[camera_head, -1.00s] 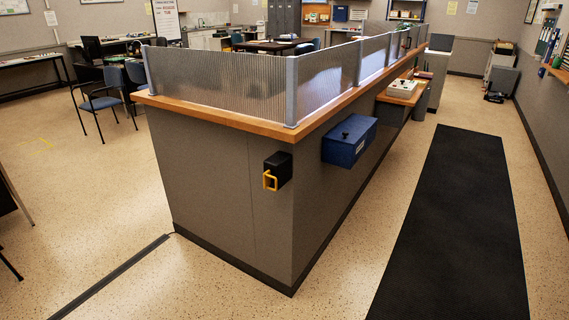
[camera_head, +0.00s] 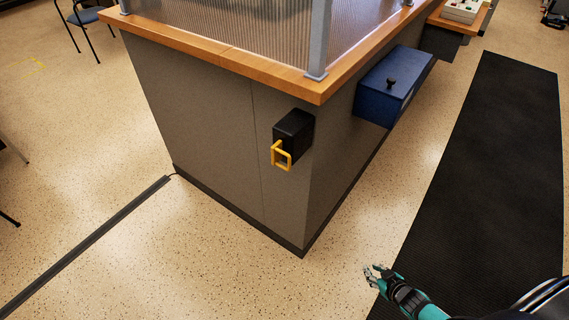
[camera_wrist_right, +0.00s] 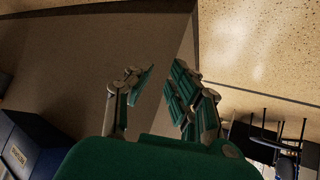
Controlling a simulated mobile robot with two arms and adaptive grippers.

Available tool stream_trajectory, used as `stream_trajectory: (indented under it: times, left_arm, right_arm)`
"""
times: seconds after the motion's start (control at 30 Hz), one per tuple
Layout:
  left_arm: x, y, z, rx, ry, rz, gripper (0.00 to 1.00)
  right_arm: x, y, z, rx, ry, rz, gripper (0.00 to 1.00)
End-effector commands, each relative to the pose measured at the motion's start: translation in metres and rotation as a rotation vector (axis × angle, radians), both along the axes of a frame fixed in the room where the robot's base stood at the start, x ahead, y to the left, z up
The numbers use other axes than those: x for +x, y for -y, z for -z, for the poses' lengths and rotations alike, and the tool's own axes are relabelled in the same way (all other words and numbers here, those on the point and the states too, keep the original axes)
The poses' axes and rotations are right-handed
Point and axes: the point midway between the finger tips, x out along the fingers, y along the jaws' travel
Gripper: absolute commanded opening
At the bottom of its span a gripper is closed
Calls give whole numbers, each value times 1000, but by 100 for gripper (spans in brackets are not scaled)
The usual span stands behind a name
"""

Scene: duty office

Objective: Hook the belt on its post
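The belt's black housing (camera_head: 293,133) is fixed to the grey end panel of the counter, near its corner. A yellow square loop (camera_head: 281,156), the belt's end piece, hangs at its front. No belt strap shows drawn out. I cannot make out a receiving post in these views. My right gripper (camera_head: 376,274) is low at the bottom right of the head view, in front of the counter and apart from the loop. In the right wrist view its fingers (camera_wrist_right: 158,80) are spread with an empty gap between them. My left gripper is out of view.
The counter (camera_head: 215,130) has a wooden top edge and ribbed screens. A blue box (camera_head: 391,88) juts from its right side. A black mat (camera_head: 480,170) lies at the right. A cable strip (camera_head: 90,243) crosses the floor at the left. Open floor lies before the counter.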

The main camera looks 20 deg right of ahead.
Motion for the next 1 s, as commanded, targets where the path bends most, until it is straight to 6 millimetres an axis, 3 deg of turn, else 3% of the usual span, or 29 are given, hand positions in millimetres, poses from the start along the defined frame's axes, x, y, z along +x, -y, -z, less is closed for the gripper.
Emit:
stream_trajectory:
  times: [0.03,0.1,0.17,0.2,0.3,0.4,0.5,0.67,1.0]
  left_arm:
    - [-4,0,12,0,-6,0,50]
    - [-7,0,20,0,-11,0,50]
    - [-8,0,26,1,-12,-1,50]
    - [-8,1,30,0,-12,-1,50]
    - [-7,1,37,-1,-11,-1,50]
    - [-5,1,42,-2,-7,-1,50]
    - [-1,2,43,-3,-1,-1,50]
    - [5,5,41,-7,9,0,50]
    - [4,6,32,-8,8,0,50]
  right_arm:
    - [46,14,-43,20,137,-56,19]
    - [94,14,-112,84,307,-150,19]
    - [122,3,-173,156,427,-254,19]
    - [132,-9,-209,207,489,-330,19]
    - [137,-42,-281,325,578,-503,19]
    - [129,-68,-325,414,607,-633,19]
    - [120,-84,-348,466,612,-706,19]
    - [123,-97,-359,492,615,-734,19]
    - [167,-146,-361,490,619,-730,19]
